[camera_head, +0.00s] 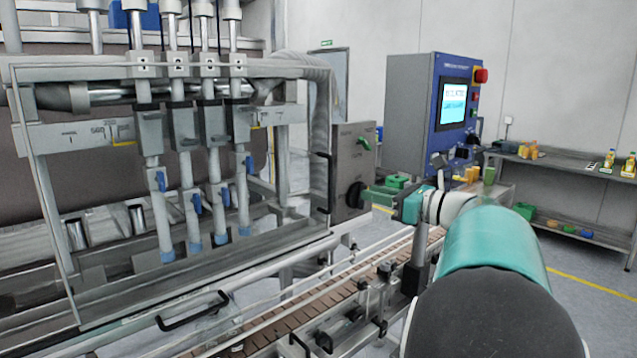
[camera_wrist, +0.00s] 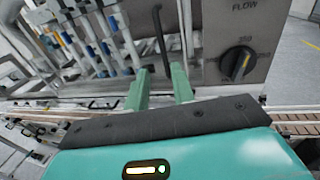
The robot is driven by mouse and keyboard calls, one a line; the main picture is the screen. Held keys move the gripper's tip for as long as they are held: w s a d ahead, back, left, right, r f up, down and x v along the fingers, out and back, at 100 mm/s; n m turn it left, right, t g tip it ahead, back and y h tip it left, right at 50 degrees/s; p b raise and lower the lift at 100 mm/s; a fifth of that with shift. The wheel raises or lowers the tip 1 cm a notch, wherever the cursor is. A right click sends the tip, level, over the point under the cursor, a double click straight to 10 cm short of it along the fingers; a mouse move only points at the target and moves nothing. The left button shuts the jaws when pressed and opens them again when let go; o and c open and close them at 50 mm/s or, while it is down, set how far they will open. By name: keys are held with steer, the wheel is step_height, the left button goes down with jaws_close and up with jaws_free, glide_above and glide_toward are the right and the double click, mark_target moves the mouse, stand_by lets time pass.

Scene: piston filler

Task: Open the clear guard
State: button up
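The clear guard (camera_head: 46,203) is a see-through panel in a thin metal frame in front of the filling nozzles. It appears closed. A black upright handle (camera_head: 324,182) stands at its right side, beside the grey control box. The handle also shows in the wrist view (camera_wrist: 161,38). My gripper (camera_head: 371,194) is to the right of this handle in the head view, in front of the control box. In the wrist view its two green fingers (camera_wrist: 160,85) are apart with nothing between them. The handle is beyond the fingertips, roughly in line with the gap.
The control box (camera_head: 354,165) carries a black flow dial (camera_wrist: 237,64) close to my fingers. A conveyor (camera_head: 330,300) runs below, with a black lower handle (camera_head: 193,311) at its near left. A blue touchscreen cabinet (camera_head: 410,110) stands behind. A side table (camera_head: 570,165) is at right.

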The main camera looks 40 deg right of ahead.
glide_above(330, 208)
steer(key=shift+w+d, duration=0.2)
steer(key=shift+w, duration=0.05)
stand_by(0.4)
jaws_close()
